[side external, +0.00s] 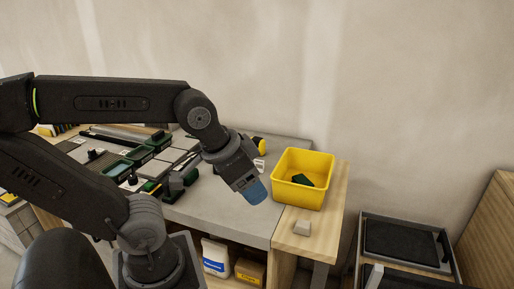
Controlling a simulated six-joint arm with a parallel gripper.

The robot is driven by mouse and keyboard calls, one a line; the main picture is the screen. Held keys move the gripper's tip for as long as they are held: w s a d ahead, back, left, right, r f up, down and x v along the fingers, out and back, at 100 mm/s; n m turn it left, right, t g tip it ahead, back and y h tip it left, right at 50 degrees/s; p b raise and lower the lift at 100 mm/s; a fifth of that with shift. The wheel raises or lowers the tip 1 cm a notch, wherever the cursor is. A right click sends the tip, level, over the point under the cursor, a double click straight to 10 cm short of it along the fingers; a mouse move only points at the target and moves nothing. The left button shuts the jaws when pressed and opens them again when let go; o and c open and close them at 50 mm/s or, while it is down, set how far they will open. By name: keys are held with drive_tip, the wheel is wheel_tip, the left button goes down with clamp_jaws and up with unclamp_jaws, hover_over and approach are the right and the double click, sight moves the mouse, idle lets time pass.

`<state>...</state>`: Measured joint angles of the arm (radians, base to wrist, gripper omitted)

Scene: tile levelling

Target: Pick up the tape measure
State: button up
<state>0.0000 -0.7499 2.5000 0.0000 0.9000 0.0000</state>
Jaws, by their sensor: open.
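A small yellow and black item (262,145), which looks like the tape measure, sits on the grey worktop behind my gripper. It is partly hidden by my arm's wrist. My gripper (255,192) points down and to the right above the front right part of the worktop, left of the yellow bin. It is open, and its blue end is apart from the yellow and black item. The gap between its fingers is too small to make out.
A yellow bin (303,191) with a dark green item inside stands on the wooden right end. Tiles and green-black tools crowd the left of the worktop (220,205). A bag and box sit below.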

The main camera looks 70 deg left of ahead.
drive_tip(key=shift+o, duration=0.4)
drive_tip(key=w+a+r+n+g+y, duration=0.1)
drive_tip(key=w+a+r+n, duration=0.25)
drive_tip(key=w, duration=0.25)
drive_tip(key=w+a+r+n+g, duration=0.1)
drive_tip(key=w+a+r+n, duration=0.3)
drive_tip(key=w, duration=0.3)
drive_tip(key=n+g+h, duration=0.1)
drive_tip(key=n+g, duration=0.3)
drive_tip(key=n, duration=1.4)
hover_over(257, 139)
wheel_tip(257, 139, down, 14)
wheel_tip(257, 139, down, 14)
drive_tip(key=shift+r, duration=0.2)
